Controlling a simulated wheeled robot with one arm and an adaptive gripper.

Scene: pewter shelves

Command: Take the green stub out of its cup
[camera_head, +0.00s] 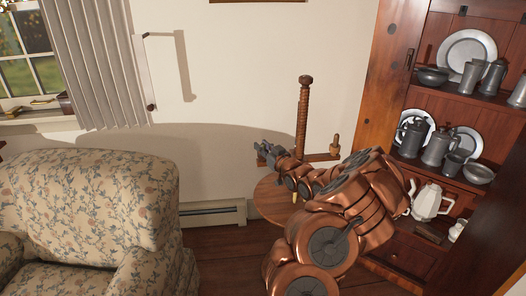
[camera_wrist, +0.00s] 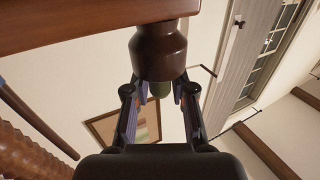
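In the wrist view, which looks upside down, a dark brown turned cup (camera_wrist: 160,50) joins a wooden bar (camera_wrist: 80,18). The dull green stub (camera_wrist: 160,90) shows at the cup's mouth, small and shaded. My gripper (camera_wrist: 160,92) has one finger on each side of the stub, with what look like narrow gaps. Contact with the stub is hard to make out. In the head view my gripper (camera_head: 264,151) is at the left end of the stand's crossbar (camera_head: 320,158). The stub and its cup cannot be made out there.
A threaded wooden post (camera_head: 303,115) rises right of my gripper, with another cup (camera_head: 335,145) on the bar's right end. A round tabletop (camera_head: 272,202) lies below. A floral armchair (camera_head: 90,205) stands left; pewter shelves (camera_head: 455,95) stand right.

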